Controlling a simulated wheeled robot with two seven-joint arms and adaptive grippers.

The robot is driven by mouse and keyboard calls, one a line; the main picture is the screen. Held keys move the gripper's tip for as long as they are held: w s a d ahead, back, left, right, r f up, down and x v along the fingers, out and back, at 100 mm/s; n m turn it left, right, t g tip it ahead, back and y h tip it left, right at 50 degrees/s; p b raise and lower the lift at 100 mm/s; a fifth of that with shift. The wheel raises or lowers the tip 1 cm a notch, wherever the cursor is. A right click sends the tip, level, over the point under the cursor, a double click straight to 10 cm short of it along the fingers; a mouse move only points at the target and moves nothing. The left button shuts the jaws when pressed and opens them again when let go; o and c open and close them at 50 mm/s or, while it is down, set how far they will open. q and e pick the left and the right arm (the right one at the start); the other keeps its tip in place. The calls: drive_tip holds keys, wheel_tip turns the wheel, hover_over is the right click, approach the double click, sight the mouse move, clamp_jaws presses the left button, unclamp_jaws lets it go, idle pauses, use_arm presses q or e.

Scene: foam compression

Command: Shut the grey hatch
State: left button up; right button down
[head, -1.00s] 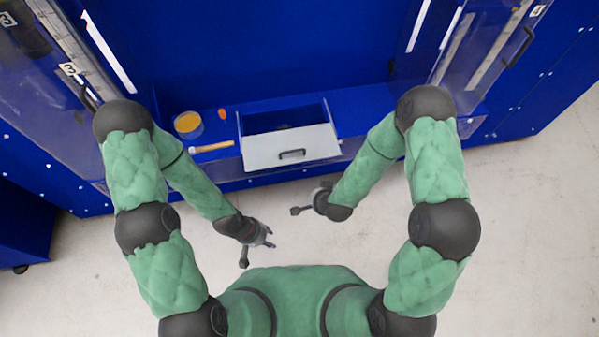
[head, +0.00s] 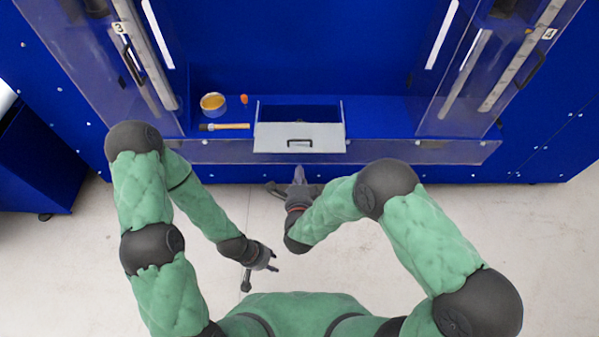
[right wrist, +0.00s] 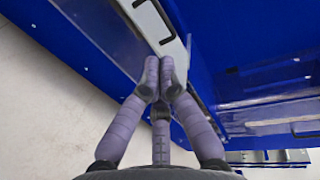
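The grey hatch (head: 280,138) is a light grey panel with a black handle, on the front of an open-topped blue box in the head view. It stands open, and the dark inside of the box shows behind it. My right gripper (head: 299,172) is just in front of the hatch's lower edge. In the right wrist view its fingertips (right wrist: 160,68) are together with nothing visible between them, pointing at the grey hatch (right wrist: 145,20). I cannot tell whether they touch it. My left gripper (head: 269,262) hangs low near my body, away from the hatch; its opening is unclear.
A cup with orange contents (head: 213,103), a small orange item (head: 244,99) and a wooden-handled tool (head: 226,127) lie left of the hatch. A clear ledge (head: 420,152) runs along the blue cabinet's front. Transparent side panels (head: 462,75) stand at both sides. The shelf right of the hatch is clear.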

sight(300, 149)
use_arm(q)
drive_tip(key=shift+f+b, duration=1.5)
drive_tip(key=shift+f, duration=0.1)
use_arm(e)
drive_tip(key=shift+w+f, duration=0.4)
drive_tip(key=shift+w, duration=1.5)
drive_tip(key=shift+w+f, duration=0.4)
drive_tip(key=shift+w, duration=1.55)
drive_tip(key=shift+w+f, duration=0.4)
drive_tip(key=shift+w, duration=1.5)
